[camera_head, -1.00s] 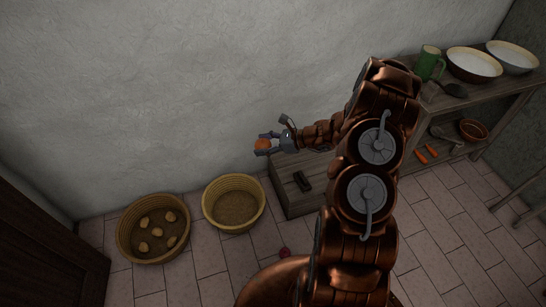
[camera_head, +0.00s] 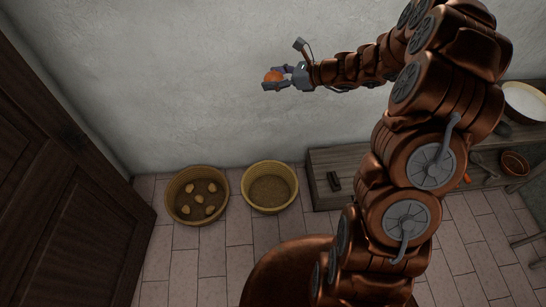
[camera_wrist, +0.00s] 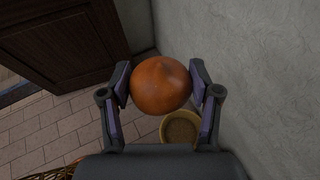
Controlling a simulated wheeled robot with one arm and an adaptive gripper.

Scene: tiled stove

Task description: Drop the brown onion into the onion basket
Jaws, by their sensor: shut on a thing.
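The brown onion (camera_head: 273,77) is round and orange-brown, held up in the air near the wall. It fills the middle of the wrist view (camera_wrist: 161,85). My gripper (camera_head: 276,80) is shut on it, with a finger at each side in the wrist view. An empty round wicker basket (camera_head: 270,207) stands on the floor by the wall, well below the onion. In the wrist view this basket's rim (camera_wrist: 166,141) shows below the onion and is partly hidden by the gripper. A second wicker basket (camera_head: 170,213) to its left holds several potato-like lumps.
A low wooden bench (camera_head: 335,157) with a small dark object (camera_head: 334,181) stands right of the empty basket. A dark wooden door (camera_head: 70,190) is at the left. A shelf with bowls (camera_head: 524,102) is at the right. The air around the onion is clear, with the wall behind.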

